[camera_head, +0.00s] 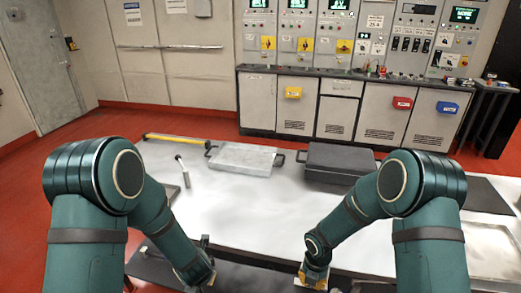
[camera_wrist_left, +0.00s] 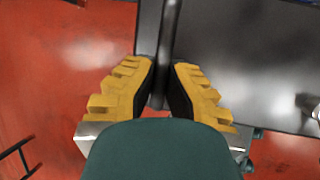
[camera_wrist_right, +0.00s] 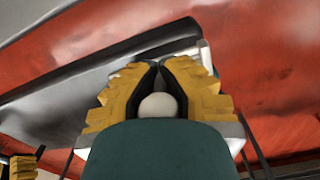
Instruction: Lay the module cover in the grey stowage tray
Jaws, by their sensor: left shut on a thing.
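My left gripper (camera_wrist_left: 163,85) is shut on a dark bar (camera_wrist_left: 166,40) at the edge of a dark grey panel (camera_wrist_left: 235,65); I cannot tell if this panel is the module cover. My right gripper (camera_wrist_right: 157,68) has its fingertips close together, with a pale round knob (camera_wrist_right: 159,105) between the fingers; I cannot tell whether it is gripped. In the head view my right gripper (camera_head: 314,276) is at the table's near edge, with the left one at the lower left, mostly hidden. A shallow grey tray (camera_head: 488,228) lies at the table's right end.
A light grey slab (camera_head: 242,158) with black side handles and a dark box (camera_head: 340,164) stand at the back of the white table (camera_head: 255,215). The table's middle is clear. Control cabinets (camera_head: 345,105) stand behind.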

